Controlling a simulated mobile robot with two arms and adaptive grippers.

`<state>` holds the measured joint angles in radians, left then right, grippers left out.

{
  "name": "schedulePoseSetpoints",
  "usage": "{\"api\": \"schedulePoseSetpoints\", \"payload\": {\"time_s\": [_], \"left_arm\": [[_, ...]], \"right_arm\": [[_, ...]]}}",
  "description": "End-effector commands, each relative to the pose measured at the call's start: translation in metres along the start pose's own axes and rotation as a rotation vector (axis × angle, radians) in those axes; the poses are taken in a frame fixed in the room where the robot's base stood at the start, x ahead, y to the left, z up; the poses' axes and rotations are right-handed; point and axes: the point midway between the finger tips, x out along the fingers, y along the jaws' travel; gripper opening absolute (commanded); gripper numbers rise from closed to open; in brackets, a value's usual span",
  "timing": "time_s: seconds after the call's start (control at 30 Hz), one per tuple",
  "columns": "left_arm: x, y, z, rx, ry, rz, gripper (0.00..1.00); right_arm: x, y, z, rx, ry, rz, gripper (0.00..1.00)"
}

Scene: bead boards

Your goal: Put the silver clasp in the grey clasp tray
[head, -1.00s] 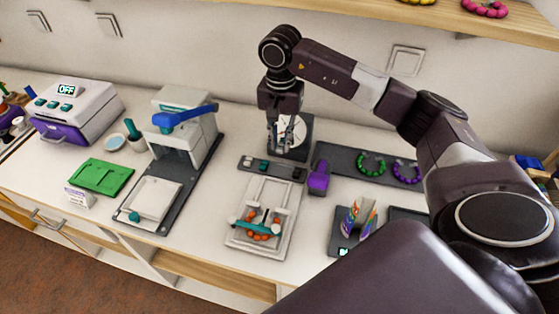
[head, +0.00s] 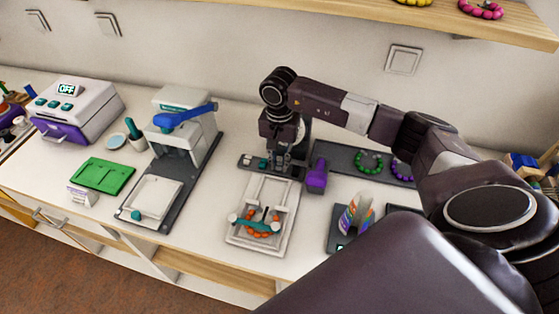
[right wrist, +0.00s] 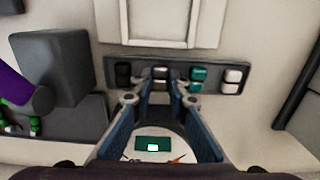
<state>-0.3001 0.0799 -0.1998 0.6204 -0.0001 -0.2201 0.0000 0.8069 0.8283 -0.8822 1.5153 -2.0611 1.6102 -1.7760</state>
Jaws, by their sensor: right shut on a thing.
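The silver clasp (right wrist: 160,73) is a small pale piece between my right fingertips in the right wrist view. My right gripper (head: 282,160) is shut on it, pointing down over the dark grey clasp tray (head: 249,161). The tray also shows in the right wrist view (right wrist: 215,62), with black, teal and white pieces in a row. The clasp is in line with the spot between the black and teal pieces. I cannot tell whether it touches the tray floor. In the head view my gripper hides the clasp. My left gripper is not in view.
A white board (head: 263,185) with orange beads lies in front of the tray. A purple-topped block (head: 316,176) stands close on its right. A press with a blue lever (head: 185,115) stands to the left.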

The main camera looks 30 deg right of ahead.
Motion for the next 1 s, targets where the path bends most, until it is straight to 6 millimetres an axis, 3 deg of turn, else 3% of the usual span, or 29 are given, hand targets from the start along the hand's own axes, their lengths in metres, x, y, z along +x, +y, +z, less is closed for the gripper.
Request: {"api": "schedulePoseSetpoints", "payload": {"time_s": [0.03, 0.07, 0.2, 0.63, 1.0], "left_arm": [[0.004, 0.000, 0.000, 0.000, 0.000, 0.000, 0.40], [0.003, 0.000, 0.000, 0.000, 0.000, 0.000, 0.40], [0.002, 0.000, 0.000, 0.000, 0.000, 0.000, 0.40], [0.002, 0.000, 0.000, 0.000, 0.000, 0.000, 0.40], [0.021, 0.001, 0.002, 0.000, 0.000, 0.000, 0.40]], "right_arm": [[0.003, 0.000, 0.000, 0.000, 0.000, 0.000, 0.00], [0.002, 0.000, 0.000, 0.000, 0.000, 0.000, 0.17], [0.001, 0.000, 0.000, 0.000, 0.000, 0.000, 0.33], [-0.008, -0.001, -0.001, -0.001, 0.003, -0.003, 0.33], [-0.085, -0.001, -0.001, 0.000, 0.004, -0.005, 0.33]]}}
